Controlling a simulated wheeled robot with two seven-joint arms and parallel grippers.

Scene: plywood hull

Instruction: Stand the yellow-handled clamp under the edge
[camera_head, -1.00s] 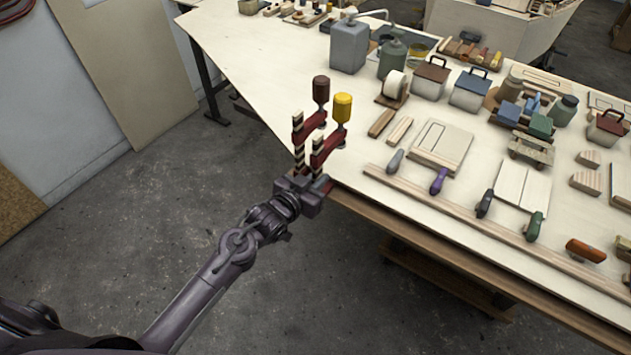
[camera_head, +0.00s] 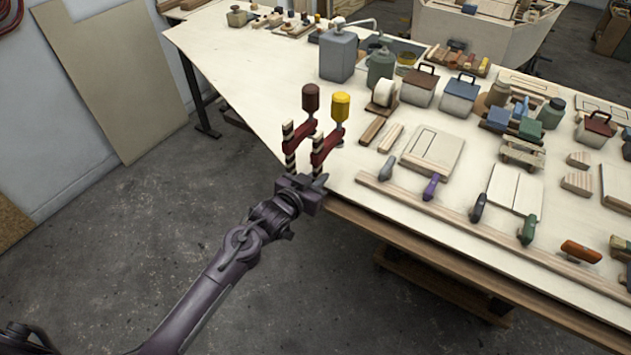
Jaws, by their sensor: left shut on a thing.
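The yellow-handled clamp (camera_head: 340,107) is upright at the near left edge of the workbench (camera_head: 262,105), with its handle up. It has a red arm and a dark-and-light striped bar. My left gripper (camera_head: 309,187) is shut on its lower part and hides its lower end. I cannot tell whether the clamp touches the bench edge. A similar clamp with a brown handle (camera_head: 310,98) stands upright just left of it, close beside it. The gripper partly hides that clamp's foot. My right gripper is out of view.
A long wooden strip (camera_head: 465,227) lies along the bench's front edge, with several coloured handles beside it. Wood pieces, a grey can (camera_head: 338,55) and small boxes crowd the bench behind. The floor left of the bench is clear.

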